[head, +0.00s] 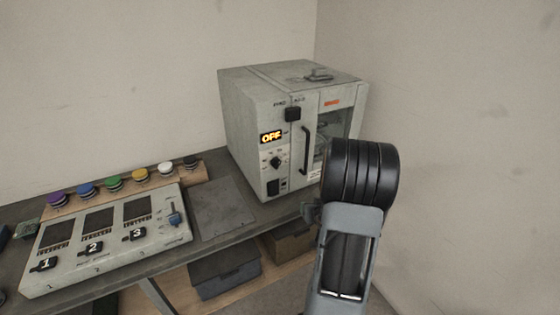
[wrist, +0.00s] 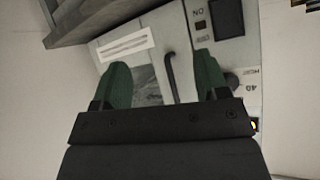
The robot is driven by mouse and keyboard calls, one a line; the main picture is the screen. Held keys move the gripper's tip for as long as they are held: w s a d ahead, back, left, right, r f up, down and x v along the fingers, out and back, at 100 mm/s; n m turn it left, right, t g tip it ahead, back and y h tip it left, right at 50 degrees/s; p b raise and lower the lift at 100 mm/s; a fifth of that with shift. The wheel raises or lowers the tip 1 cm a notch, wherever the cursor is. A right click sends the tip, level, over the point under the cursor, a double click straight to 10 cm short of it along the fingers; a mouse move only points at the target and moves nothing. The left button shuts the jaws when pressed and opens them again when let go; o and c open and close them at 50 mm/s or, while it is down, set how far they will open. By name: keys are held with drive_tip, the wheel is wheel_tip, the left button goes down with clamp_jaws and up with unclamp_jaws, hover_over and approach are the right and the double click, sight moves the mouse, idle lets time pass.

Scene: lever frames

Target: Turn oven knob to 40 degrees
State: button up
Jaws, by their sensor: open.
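The grey oven (head: 250,110) stands on the bench against the wall, its lit display (head: 271,137) reading OFF. Its dark oven knob (head: 276,162) sits below the display, left of the black door handle (head: 306,150). In the wrist view, the oven front appears upside down. There my gripper (wrist: 163,76) is open and empty, its two green fingers spread in front of the door handle (wrist: 172,78). The dark knob (wrist: 233,82) shows just right of the right finger, beside a "40" mark. Its pointer direction is too small to read. In the head view, my arm hides the gripper.
A black switch (head: 273,187) sits below the knob. Left on the bench are a flat grey plate (head: 222,208), a numbered control panel (head: 110,238) and a row of coloured buttons (head: 113,183). Boxes (head: 225,274) stand on the shelf below. A wall is at the right.

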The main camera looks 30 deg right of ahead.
sight(279, 163)
drive_tip(key=w+a+r+t+y, duration=0.1)
drive_tip(key=w+a+r+t, duration=0.1)
drive_tip(key=r+t, duration=0.25)
drive_tip(key=w+a+r+t+y, duration=0.2)
drive_tip(key=w+r+t, duration=0.1)
drive_tip(key=r, duration=0.2)
drive_tip(key=shift+n, duration=0.3)
drive_tip(key=w+p, duration=0.1)
drive_tip(key=w, duration=0.3)
drive_tip(key=w+d+p, duration=0.1)
drive_tip(key=w, duration=0.3)
drive_tip(key=w+p, duration=0.1)
drive_tip(key=w, duration=0.4)
drive_tip(key=shift+d+f, duration=0.25)
drive_tip(key=shift+d, duration=0.15)
drive_tip(key=c, duration=0.8)
drive_tip(key=shift+c, duration=0.2)
drive_tip(key=shift+f, duration=0.1)
